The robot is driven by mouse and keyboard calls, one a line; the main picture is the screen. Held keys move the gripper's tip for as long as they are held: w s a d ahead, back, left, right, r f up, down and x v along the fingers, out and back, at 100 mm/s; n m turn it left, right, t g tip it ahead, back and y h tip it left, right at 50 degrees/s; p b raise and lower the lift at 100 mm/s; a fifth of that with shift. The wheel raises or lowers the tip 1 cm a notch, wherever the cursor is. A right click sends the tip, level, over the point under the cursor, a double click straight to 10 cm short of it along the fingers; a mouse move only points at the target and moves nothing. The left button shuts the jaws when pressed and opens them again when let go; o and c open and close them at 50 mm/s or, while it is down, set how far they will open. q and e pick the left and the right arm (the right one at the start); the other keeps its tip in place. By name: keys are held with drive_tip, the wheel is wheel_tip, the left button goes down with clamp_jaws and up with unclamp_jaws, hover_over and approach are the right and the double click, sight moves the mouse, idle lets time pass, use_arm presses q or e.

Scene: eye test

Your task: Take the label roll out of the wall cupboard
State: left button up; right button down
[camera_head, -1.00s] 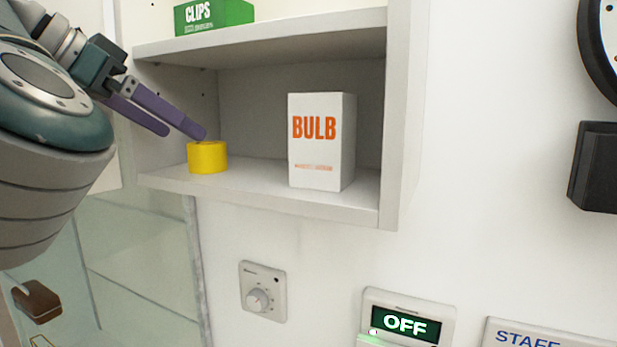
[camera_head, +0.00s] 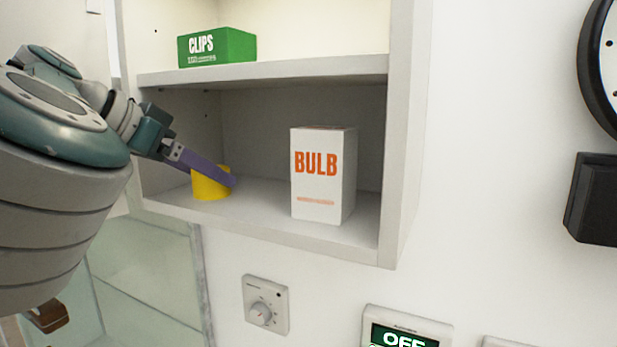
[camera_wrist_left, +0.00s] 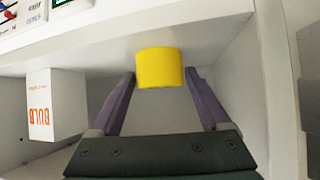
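The label roll, a plain yellow cylinder (camera_head: 209,188), stands at the left of the lower shelf of the wall cupboard (camera_head: 262,72). My left gripper (camera_head: 226,180) reaches in from the left, one purple finger crossing in front of the roll. The other finger is hidden in the head view. The roll appears to rest on the shelf. My right gripper is not in view.
A white BULB box (camera_head: 322,176) stands right of the roll on the same shelf. A green CLIPS box (camera_head: 217,47) is on the shelf above. A dial (camera_head: 265,304) and an OFF display (camera_head: 405,330) are on the wall below. The shelf between roll and BULB box is clear.

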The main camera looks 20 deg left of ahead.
use_arm(q)
drive_tip(key=c, duration=1)
drive_tip(key=shift+c, duration=0.2)
drive_tip(key=shift+r, duration=0.1)
